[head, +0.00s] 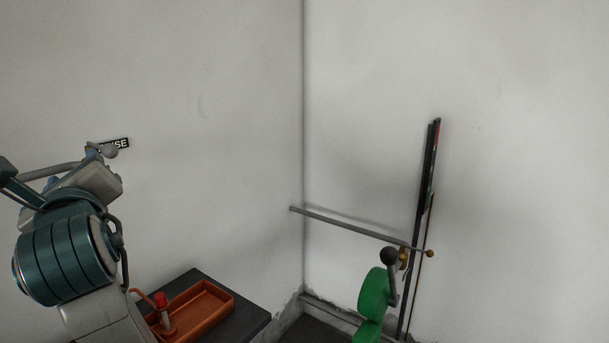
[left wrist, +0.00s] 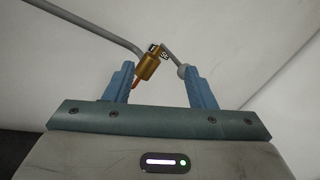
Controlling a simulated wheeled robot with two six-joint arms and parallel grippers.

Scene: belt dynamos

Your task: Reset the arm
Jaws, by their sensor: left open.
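My left gripper (left wrist: 160,70) is open in the left wrist view, its two blue fingers apart. Between and just beyond the fingertips is a brass fitting (left wrist: 148,67) on a grey rod (left wrist: 92,22). A short crank arm (left wrist: 171,53) bends from the fitting to a grey ball knob (left wrist: 183,70) close by the right finger; I cannot tell whether they touch. In the head view the grey rod (head: 50,171) and the ball knob (head: 111,153) show at the left, by my gripper, which partly hides them. My right gripper is not in view.
A dark table (head: 255,320) holds an orange tray (head: 225,300) with a red-topped item (head: 161,302). At right, another rod (head: 350,226) carries a dark ball crank (head: 388,256) above a green wheel (head: 374,292). Dark upright bars (head: 426,180) lean by the wall.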

